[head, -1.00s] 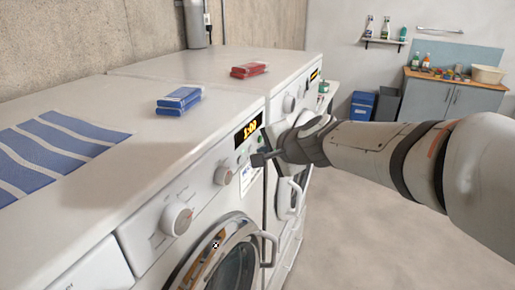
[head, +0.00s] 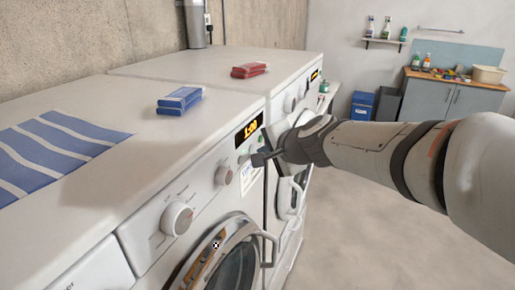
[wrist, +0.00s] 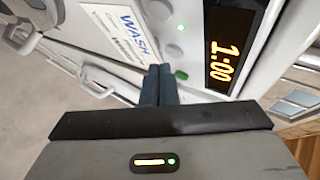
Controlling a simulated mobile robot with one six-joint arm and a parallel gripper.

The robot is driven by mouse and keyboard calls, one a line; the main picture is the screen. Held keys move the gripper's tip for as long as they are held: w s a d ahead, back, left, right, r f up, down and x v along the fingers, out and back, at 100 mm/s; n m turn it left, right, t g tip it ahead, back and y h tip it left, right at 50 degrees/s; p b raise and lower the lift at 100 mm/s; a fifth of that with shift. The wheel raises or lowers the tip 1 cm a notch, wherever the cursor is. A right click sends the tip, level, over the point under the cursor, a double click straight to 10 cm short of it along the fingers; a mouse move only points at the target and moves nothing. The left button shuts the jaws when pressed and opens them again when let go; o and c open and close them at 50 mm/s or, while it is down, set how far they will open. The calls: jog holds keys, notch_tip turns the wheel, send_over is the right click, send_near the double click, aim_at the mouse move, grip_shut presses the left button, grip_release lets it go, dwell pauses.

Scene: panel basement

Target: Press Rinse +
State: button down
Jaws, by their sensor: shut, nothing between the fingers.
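The front washing machine (head: 200,190) has a lit display (head: 249,129) reading 1:00, also in the wrist view (wrist: 228,48). In the wrist view a lit green button (wrist: 181,28) and a dull grey-green button (wrist: 175,50) sit beside the display. No lettering on either button is readable, so I cannot tell which is Rinse +. My gripper (head: 258,158) is shut and empty, at the right end of the control panel. In the wrist view its fingertips (wrist: 158,70) point toward the panel just below the dull button. I cannot tell whether they touch it.
A large knob (head: 177,218) and a smaller knob (head: 224,174) stick out from the panel. The round door (head: 236,262) with its handle (head: 270,248) is below. A blue box (head: 180,99) and a striped cloth (head: 58,147) lie on top. The floor at right is clear.

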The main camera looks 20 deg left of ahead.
jog(key=shift+a, duration=0.1)
dwell(0.3)
jog(key=shift+a, duration=0.4)
jog(key=shift+a, duration=0.1)
dwell(0.3)
jog(key=shift+d, duration=0.6)
jog(key=shift+b, duration=0.35)
jog(key=d+b, duration=0.3)
jog(key=d, duration=0.3)
jog(key=shift+s, duration=0.25)
